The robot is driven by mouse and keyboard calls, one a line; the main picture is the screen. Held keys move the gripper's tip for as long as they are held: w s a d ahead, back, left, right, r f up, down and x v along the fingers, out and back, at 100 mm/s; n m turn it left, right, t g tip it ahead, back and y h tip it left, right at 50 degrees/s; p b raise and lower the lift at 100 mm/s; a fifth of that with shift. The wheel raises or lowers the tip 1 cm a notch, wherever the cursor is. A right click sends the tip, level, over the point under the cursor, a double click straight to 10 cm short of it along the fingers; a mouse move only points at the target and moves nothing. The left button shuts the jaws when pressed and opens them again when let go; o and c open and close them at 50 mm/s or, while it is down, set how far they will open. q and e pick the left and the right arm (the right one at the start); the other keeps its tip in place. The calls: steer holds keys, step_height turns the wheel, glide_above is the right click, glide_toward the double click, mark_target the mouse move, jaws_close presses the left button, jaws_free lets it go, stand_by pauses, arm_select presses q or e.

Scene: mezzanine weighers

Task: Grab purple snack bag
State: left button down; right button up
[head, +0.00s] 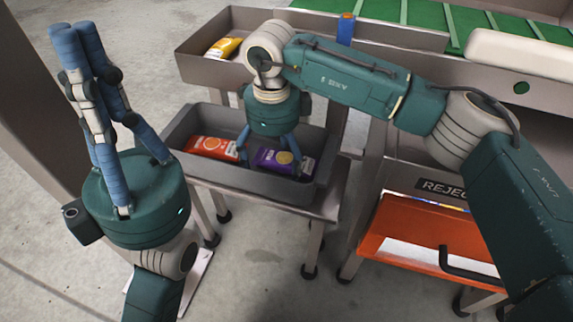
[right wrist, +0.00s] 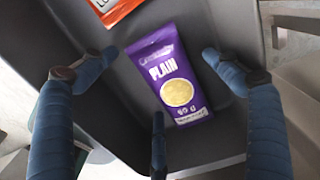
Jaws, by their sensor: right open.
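The purple snack bag (head: 284,161) lies in the lower grey bin (head: 248,186), on its right side in the head view. In the right wrist view the bag (right wrist: 168,70) lies face up, with "PLAIN" and a round yellow picture showing. My right gripper (head: 270,153) points down over the bag. Its fingers are spread around the bag in the right wrist view (right wrist: 145,82), and nothing is held. Whether the fingertips touch the bag or bin floor is unclear. My left gripper (head: 77,38) points up at the left, apart from the bin, with no object visible in it.
An orange-red snack bag (head: 213,147) lies left of the purple one in the same bin. A yellow bag (head: 222,47) lies in the upper bin (head: 200,70) behind. An orange reject drawer (head: 425,228) stands at the right. A green conveyor (head: 420,14) runs at the back.

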steer(key=c, duration=1.3)
steer(key=shift+o, duration=0.2)
steer(key=shift+r, duration=0.2)
